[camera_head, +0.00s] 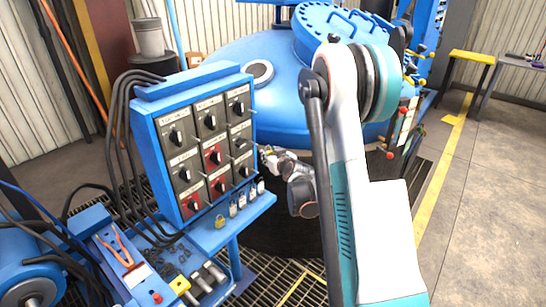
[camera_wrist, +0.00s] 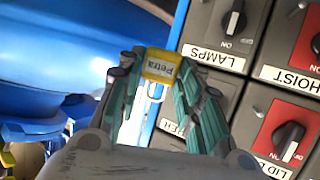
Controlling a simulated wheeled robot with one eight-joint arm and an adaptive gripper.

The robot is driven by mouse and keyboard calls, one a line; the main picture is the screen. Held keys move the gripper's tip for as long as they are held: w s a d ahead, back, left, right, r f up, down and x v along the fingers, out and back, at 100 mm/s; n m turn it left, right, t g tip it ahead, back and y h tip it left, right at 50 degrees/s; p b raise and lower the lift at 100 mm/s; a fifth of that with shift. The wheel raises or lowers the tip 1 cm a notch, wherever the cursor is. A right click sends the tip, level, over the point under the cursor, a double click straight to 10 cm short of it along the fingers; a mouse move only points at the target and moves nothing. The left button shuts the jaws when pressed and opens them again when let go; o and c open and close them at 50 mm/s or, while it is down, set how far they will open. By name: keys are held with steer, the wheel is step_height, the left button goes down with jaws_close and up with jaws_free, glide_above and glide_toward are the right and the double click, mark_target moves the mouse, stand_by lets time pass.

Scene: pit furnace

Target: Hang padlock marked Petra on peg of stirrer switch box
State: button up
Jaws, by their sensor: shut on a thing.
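My gripper (camera_wrist: 160,75) is shut on the yellow padlock marked Petra (camera_wrist: 160,66), whose name faces the wrist camera. The padlock's pale metal shackle shows between the fingers. In the head view my gripper (camera_head: 266,156) is just off the right edge of the switch panel, at the height of its middle row. In the wrist view a partly covered label ending in what looks like RER (camera_wrist: 172,127) shows behind the fingers, probably the stirrer switch box. The fingers hide its knob, and I cannot make out its peg. The padlock appears apart from the panel.
The blue-framed switch panel (camera_head: 163,140) also bears the LAMPS box (camera_wrist: 213,57), HOIST box (camera_wrist: 290,80) and red LID switch (camera_wrist: 288,140). The blue vessel (camera_head: 285,115) stands close behind.

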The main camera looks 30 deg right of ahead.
steer(key=w+a+f, duration=0.1)
steer(key=w+a, duration=0.1)
steer(key=w, duration=0.4)
steer(key=shift+w+a, duration=0.15)
stand_by(0.7)
stand_by(0.6)
steer(key=o, duration=1.2)
steer(key=v, duration=1.2)
steer(key=shift+a, duration=0.1)
